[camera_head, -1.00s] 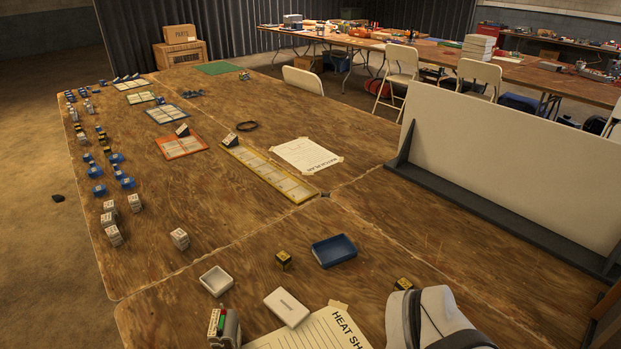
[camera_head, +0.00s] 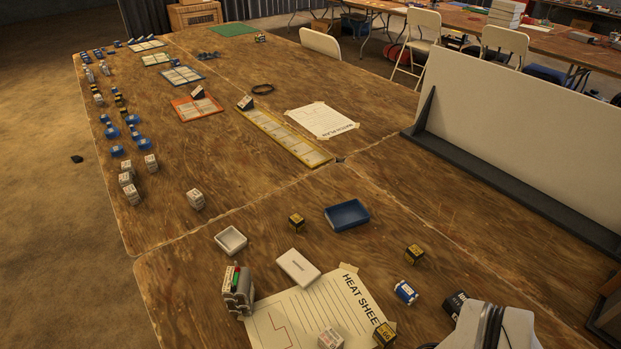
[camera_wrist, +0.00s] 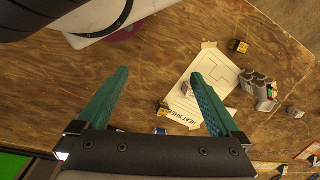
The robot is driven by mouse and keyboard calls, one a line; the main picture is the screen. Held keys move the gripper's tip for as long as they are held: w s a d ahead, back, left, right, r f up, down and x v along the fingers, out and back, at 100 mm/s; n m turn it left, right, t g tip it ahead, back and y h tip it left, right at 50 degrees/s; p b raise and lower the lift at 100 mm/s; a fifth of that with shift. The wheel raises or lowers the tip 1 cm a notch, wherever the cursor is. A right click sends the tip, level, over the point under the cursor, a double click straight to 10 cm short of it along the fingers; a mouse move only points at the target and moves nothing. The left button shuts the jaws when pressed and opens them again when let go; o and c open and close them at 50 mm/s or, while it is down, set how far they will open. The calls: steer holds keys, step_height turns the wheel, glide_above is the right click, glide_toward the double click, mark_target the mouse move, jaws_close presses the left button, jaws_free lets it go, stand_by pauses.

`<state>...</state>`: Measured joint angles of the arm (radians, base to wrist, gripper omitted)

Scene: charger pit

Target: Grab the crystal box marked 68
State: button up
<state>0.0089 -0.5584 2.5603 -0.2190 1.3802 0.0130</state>
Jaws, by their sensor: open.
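I cannot read a 68 on any box. Small boxes lie on the near table in the head view: black-and-yellow cubes (camera_head: 296,222), (camera_head: 414,252) and (camera_head: 384,334), a blue-and-white box (camera_head: 406,292) and a white box (camera_head: 330,339) on the heat sheet. My gripper (camera_wrist: 160,73) is open and empty in the wrist view, with teal fingers. A black-and-yellow cube (camera_wrist: 162,107) and the white box (camera_wrist: 186,89) appear between the fingers, below them on the table. A blue box (camera_wrist: 159,131) is partly hidden by the gripper body.
The heat sheet (camera_head: 290,325) lies near a grey multi-cell block (camera_head: 238,290), a white slab (camera_head: 298,267), a white tray (camera_head: 231,240) and a blue tray (camera_head: 347,214). A pale upright panel (camera_head: 530,140) stands at the right. A black box (camera_head: 455,303) sits beside my arm.

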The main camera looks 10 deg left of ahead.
stand_by(0.3)
steer(key=c, duration=0.4)
steer(key=shift+a, duration=0.1)
steer(key=m+t+y, duration=0.8)
steer(key=m+t, duration=0.1)
steer(key=m, duration=1.2)
glide_above(300, 221)
steer(key=s+d, duration=1)
steer(key=d, duration=0.1)
steer(key=f, duration=1.4)
steer(key=shift+s+a+f, duration=0.2)
steer(key=shift+f, duration=0.2)
steer(key=x, duration=1.4)
steer(key=shift+w+a+r, duration=0.1)
steer(key=shift+w+a, duration=0.05)
steer(key=shift+w, duration=0.4)
